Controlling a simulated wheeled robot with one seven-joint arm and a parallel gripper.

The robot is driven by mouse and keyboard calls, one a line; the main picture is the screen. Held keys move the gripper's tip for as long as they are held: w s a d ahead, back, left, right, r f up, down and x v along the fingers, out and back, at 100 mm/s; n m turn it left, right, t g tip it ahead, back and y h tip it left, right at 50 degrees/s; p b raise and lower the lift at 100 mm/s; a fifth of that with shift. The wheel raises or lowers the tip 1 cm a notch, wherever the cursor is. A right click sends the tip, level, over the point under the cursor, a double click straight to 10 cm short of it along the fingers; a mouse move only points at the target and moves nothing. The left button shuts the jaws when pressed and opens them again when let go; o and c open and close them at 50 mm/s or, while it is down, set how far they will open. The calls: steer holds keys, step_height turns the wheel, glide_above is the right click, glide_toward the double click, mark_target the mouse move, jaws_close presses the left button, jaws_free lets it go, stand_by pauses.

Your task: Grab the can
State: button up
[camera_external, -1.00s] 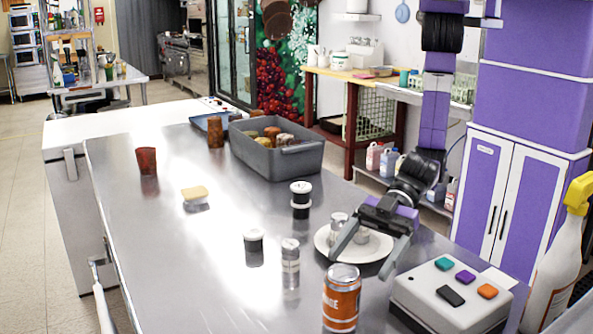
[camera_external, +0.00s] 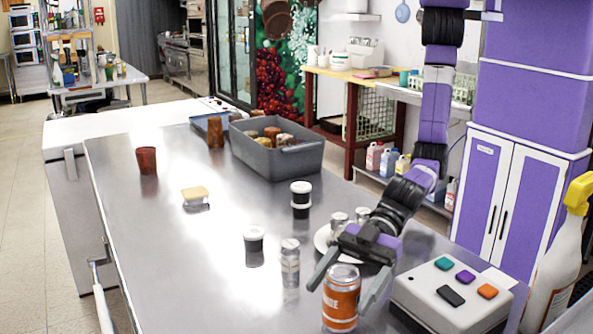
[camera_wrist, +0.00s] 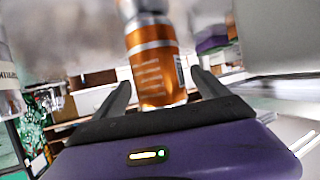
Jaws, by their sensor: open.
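An orange can (camera_external: 341,300) with a silver top stands upright at the near edge of the steel table. My gripper (camera_external: 344,293) is open above and around the can's far side, with one finger to its left and one to its right. In the wrist view, the can (camera_wrist: 154,62) shows between the two spread fingers (camera_wrist: 160,92), with gaps on both sides. I cannot tell whether either finger touches it.
A white box with coloured buttons (camera_external: 454,312) stands close right of the can. A small jar (camera_external: 290,262) stands to the left. A white plate (camera_external: 321,238) with small shakers is behind my gripper. A grey bin (camera_external: 275,160) sits farther back.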

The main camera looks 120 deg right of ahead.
steer(key=c, duration=1.6)
jaws_close()
steer(key=shift+r, duration=0.1)
